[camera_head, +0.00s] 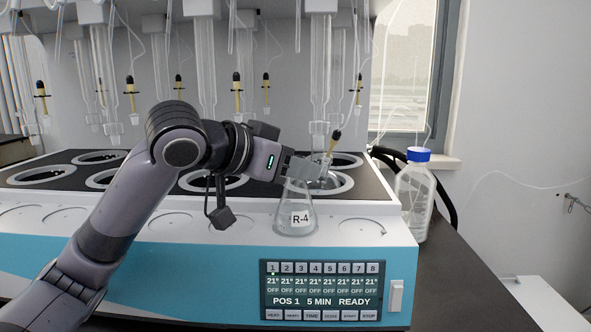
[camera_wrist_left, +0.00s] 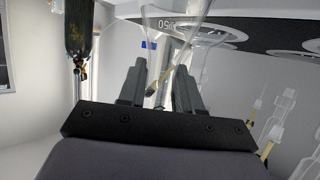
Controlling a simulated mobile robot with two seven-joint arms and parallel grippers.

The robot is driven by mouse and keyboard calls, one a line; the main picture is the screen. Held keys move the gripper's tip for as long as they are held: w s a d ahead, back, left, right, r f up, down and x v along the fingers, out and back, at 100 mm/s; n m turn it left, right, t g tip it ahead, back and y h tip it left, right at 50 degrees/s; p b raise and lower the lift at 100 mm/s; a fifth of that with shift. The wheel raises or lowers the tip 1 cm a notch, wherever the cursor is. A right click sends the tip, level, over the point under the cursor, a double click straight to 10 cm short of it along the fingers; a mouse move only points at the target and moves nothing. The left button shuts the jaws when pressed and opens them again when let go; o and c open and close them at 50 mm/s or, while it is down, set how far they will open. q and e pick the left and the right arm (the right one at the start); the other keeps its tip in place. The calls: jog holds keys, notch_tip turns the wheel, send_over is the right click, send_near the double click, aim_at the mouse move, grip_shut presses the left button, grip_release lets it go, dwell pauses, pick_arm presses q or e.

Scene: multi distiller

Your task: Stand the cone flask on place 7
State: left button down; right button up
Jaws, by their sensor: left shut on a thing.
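The cone flask (camera_head: 296,217) is clear glass with a label reading R-4. In the head view it is upright over the white front ledge of the distiller. I cannot tell whether its base touches the ledge. My left gripper (camera_head: 318,170) is shut on the flask's neck, which the fingers partly hide. In the left wrist view, clear glass (camera_wrist_left: 178,22) shows beyond the fingers of the left gripper (camera_wrist_left: 160,88). No readable number marks place 7. My right gripper is not in view.
The distiller's black top (camera_head: 265,195) has several ringed wells, with glass tubes hanging above them. Round outlines mark the front ledge. A blue-capped bottle (camera_head: 414,198) stands to the right. The control panel (camera_head: 322,290) is on the front. My left arm crosses the ledge.

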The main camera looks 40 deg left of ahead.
pick_arm(q)
jog(key=shift+f, duration=0.15)
jog(key=c, duration=0.8)
grip_release()
jog(key=v, duration=1.2)
jog(key=shift+s, duration=0.1)
